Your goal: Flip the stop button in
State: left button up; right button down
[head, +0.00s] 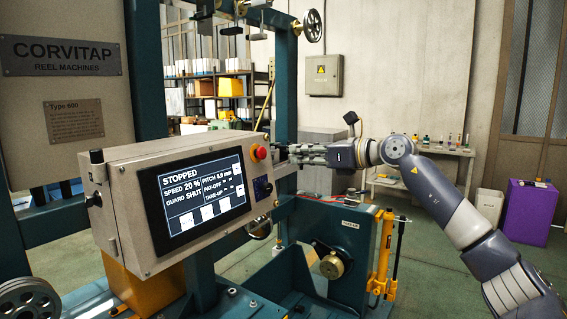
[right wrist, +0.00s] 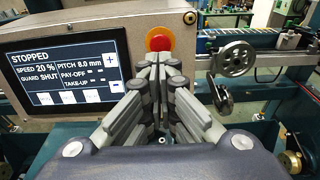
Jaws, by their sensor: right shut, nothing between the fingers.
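The stop button (head: 259,153) is a red mushroom knob with a yellow base on the right end of the grey control box (head: 130,165). In the right wrist view the stop button (right wrist: 159,41) shows just beyond my fingertips, its lower part hidden by them. My right gripper (head: 283,153) is shut and empty, pointing left at the box just to the right of the button. Its fingertips (right wrist: 159,62) meet in the right wrist view below the red knob. I cannot tell whether they touch it. The screen (head: 200,198) reads STOPPED. My left gripper is not in view.
A dark rotary switch (head: 263,188) sits below the button. Teal machine frame posts (head: 286,90) stand behind the box. A handwheel (right wrist: 236,59) is right of my fingers in the right wrist view. A yellow cylinder (head: 382,255) stands below my right arm.

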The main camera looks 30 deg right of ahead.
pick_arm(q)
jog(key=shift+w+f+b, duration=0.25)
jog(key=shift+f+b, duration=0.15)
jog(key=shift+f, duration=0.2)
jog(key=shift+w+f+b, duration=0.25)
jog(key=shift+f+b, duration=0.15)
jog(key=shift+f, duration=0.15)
pick_arm(e)
jog(key=shift+f+v, duration=0.15)
jog(key=shift+v, duration=1)
jog(key=shift+f+v, duration=0.15)
jog(key=shift+v, duration=1)
jog(key=shift+s+d, duration=0.1)
jog(key=shift+d, duration=0.1)
